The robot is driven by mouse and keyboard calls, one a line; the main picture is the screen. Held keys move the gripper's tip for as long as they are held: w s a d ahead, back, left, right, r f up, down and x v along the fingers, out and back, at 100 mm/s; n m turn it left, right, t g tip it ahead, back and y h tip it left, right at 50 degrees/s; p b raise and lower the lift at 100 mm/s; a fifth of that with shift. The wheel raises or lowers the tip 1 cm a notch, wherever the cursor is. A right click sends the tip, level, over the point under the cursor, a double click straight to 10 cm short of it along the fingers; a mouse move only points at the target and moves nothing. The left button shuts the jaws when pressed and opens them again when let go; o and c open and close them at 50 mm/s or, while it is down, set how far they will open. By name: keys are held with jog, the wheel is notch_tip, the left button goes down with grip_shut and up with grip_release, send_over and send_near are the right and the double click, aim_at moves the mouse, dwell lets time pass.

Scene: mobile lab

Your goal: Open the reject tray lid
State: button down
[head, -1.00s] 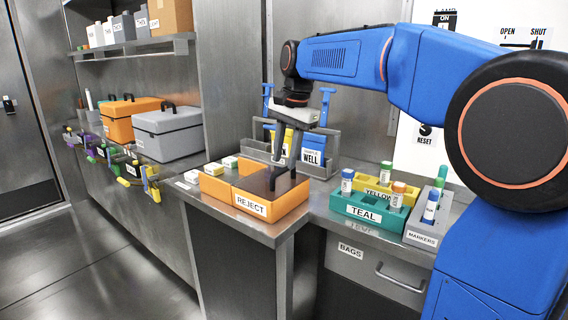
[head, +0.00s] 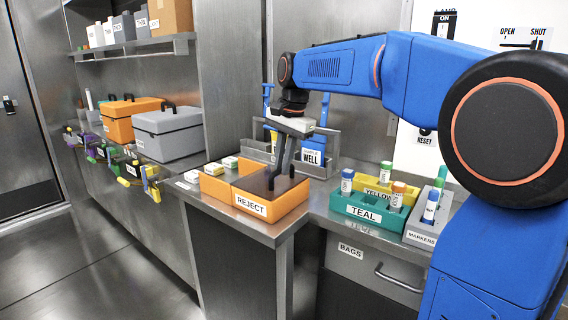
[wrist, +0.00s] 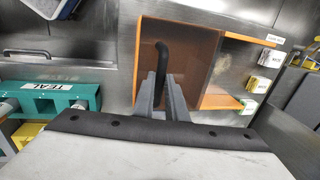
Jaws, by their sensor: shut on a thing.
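The reject tray (head: 285,207) is an orange box marked REJECT on the bench in the head view; its orange wall also shows in the wrist view (wrist: 138,62). A dark see-through lid (head: 252,182) covers its right compartment and looks flat, or nearly so. In the wrist view the lid (wrist: 190,65) carries a black bar handle (wrist: 161,57). My gripper (head: 280,182) reaches down over the lid, leaning. Its grey fingers (wrist: 164,84) are shut on the handle, and they hide part of it.
The teal rack (head: 369,214) and yellow rack (head: 400,189) with capped tubes stand to the right. A holder with a WELL label (head: 312,158) stands behind the tray. Grey and orange cases stand farther left.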

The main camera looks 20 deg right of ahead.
jog(key=w+a, duration=0.8)
jog(key=w, duration=0.3)
jog(key=shift+w+a, duration=0.2)
jog(key=shift+w, duration=0.1)
jog(key=c, duration=1.8)
grip_release()
jog(key=shift+o, duration=0.2)
notch_tip(320, 180, up, 17)
jog(key=s+d, duration=0.2)
jog(key=shift+s, duration=0.4)
